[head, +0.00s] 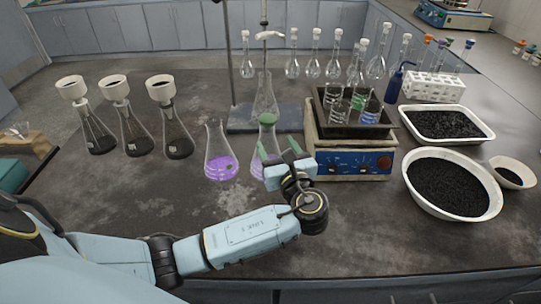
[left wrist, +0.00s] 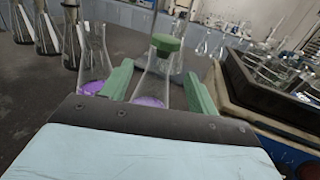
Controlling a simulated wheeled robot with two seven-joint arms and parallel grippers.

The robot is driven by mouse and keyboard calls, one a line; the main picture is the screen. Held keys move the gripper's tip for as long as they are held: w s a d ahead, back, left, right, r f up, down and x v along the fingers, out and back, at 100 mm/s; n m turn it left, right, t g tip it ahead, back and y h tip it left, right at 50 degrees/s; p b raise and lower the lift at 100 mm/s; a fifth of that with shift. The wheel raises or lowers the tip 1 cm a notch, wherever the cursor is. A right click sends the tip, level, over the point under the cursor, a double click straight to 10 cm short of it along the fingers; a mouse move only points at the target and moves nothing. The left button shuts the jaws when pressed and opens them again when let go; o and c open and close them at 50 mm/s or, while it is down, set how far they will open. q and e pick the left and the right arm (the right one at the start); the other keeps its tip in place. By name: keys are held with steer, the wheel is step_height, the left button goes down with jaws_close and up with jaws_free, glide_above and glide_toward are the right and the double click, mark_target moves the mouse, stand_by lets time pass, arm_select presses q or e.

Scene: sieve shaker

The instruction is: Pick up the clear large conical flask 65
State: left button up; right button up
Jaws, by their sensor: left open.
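A clear conical flask with a green stopper and purple liquid (head: 267,135) stands upright on the dark bench; it also shows in the left wrist view (left wrist: 158,75). A similar unstoppered flask with purple liquid (head: 219,155) stands just left of it. A clear, seemingly empty conical flask (head: 265,98) stands behind, at the retort stand. No number 65 can be read on any. My left gripper (head: 279,151) is open, its green fingers on either side of the stoppered flask in the left wrist view (left wrist: 159,88). Contact cannot be told. My right gripper is not in view.
A shaker (head: 350,161) with a black tray of glassware stands close right of my left gripper. Several flasks with funnels (head: 131,130) stand at left. White basins of black grains (head: 455,187) stand at right.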

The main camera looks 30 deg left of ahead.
mark_target(269, 133)
arm_select(q)
steer(key=x, duration=0.3)
steer(key=shift+s, duration=0.1)
steer(key=shift+w+a, duration=0.25)
steer(key=shift+w+a+f+b, duration=0.2)
steer(key=shift+w+a+b, duration=0.1)
steer(key=shift+w+a, duration=0.15)
steer(key=shift+w+a+f+b, duration=0.2)
steer(key=shift+w+a+b, duration=0.05)
steer(key=shift+w+a, duration=0.25)
steer(key=shift+x, duration=1.1)
steer(key=shift+w+a+f, duration=0.1)
steer(key=shift+w+a, duration=0.1)
steer(key=shift+w, duration=0.1)
steer(key=c, duration=1)
jaws_close()
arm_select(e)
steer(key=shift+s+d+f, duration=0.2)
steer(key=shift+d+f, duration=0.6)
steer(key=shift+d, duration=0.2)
